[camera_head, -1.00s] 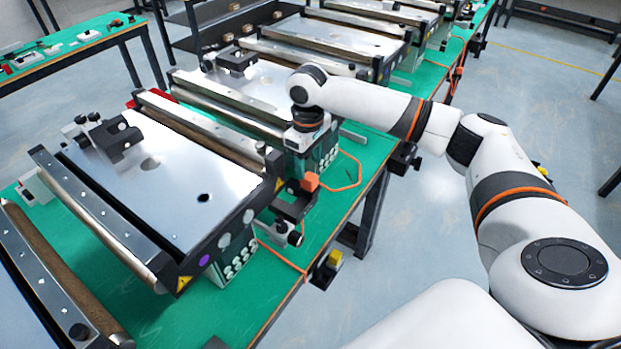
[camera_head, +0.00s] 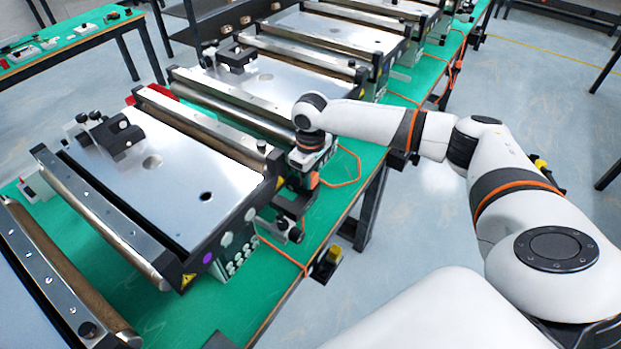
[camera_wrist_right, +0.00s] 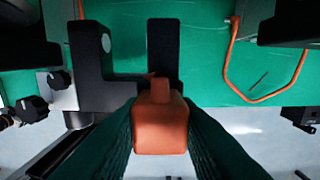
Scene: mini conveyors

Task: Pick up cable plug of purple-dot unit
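The purple-dot unit is the conveyor (camera_head: 165,190) at the left in the head view, with the purple dot (camera_head: 207,257) on its near end. An orange plug (camera_wrist_right: 160,122) stands at a black bracket (camera_wrist_right: 103,82) in the right wrist view. It also shows in the head view (camera_head: 314,180), partly hidden under my right gripper. My right gripper (camera_wrist_right: 161,108) has its dark green fingers on both sides of the plug, with no visible gap, and appears shut on it. My left gripper is not in view.
An orange cable (camera_wrist_right: 250,98) loops on the green table (camera_head: 335,200) beside the bracket. More conveyors (camera_head: 330,40) stand along the table behind. A yellow and black part (camera_head: 330,262) sits at the table's front edge.

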